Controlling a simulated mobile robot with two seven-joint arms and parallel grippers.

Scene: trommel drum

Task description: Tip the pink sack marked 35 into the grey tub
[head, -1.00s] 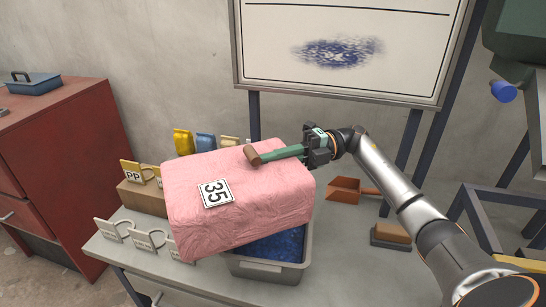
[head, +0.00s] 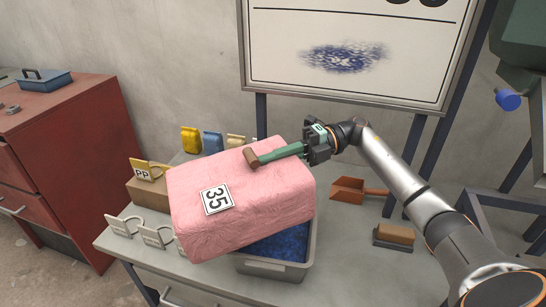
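The pink sack (head: 262,205), with a white label reading 35, is a bulky block tilted over the grey tub (head: 272,268) in the head view. It hides the tub's back and left parts. Blue material (head: 285,243) shows inside the tub. My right gripper (head: 307,150) is at the sack's upper right edge. It appears shut on a green handle with a brown end (head: 276,154), which lies across the sack's top. I cannot tell whether the handle is fixed to the sack, or whether the sack touches the tub. My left gripper is not in view.
The grey table (head: 345,255) also holds a yellow PP tag (head: 146,170), white tags (head: 122,226), small yellow and blue packs (head: 191,140), an orange scoop (head: 350,190) and a brown brush (head: 394,234). A red cabinet (head: 75,140) stands left. A whiteboard (head: 350,50) stands behind.

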